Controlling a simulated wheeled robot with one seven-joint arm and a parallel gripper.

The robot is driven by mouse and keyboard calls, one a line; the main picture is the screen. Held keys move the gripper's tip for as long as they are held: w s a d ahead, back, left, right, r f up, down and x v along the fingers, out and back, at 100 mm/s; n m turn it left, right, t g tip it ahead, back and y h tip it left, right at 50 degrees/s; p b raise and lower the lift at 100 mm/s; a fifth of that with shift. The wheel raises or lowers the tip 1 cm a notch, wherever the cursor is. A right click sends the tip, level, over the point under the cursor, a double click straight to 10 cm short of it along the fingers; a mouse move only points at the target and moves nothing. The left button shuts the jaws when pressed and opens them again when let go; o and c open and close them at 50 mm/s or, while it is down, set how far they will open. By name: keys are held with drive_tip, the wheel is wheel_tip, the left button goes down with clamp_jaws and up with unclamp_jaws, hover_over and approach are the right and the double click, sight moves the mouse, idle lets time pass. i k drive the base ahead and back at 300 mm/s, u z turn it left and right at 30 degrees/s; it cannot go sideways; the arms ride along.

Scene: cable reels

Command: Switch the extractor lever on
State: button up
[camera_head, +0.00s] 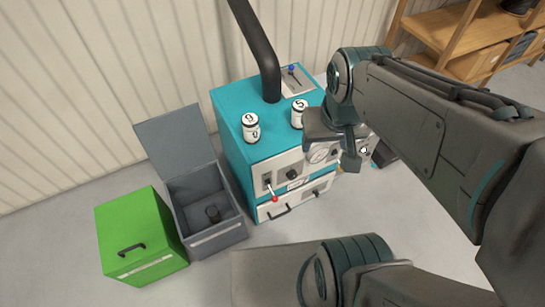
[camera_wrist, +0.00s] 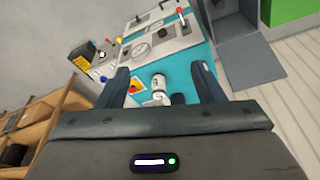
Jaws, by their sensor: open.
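A teal cabinet (camera_head: 232,135) stands by the wall. A red-knobbed lever (camera_head: 274,197) hangs on its front panel, knob low. It also shows in the wrist view (camera_wrist: 181,14). A blue-knobbed lever (camera_head: 292,69) stands on a plate at the cabinet's back top, by a black pipe. No readable label tells me which is the extractor lever. My gripper (camera_head: 352,160) is over the cabinet's right front part, apart from both levers. In the wrist view its two fingers (camera_wrist: 160,80) are spread, with a white numbered canister visible between them; I cannot tell its distance.
Two white numbered canisters (camera_head: 251,128) (camera_head: 299,114) stand on the cabinet top. An open grey box (camera_head: 215,238) and a green box (camera_head: 140,235) are to the left. Wooden shelves (camera_head: 440,30) stand at the back right. A black pipe (camera_head: 262,55) rises from the cabinet.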

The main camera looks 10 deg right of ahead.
sight(275, 199)
drive_tip(key=u, duration=0.95)
drive_tip(key=k, duration=0.9)
drive_tip(key=z, duration=0.85)
drive_tip(key=i, duration=0.5)
drive_tip(key=u, duration=0.05)
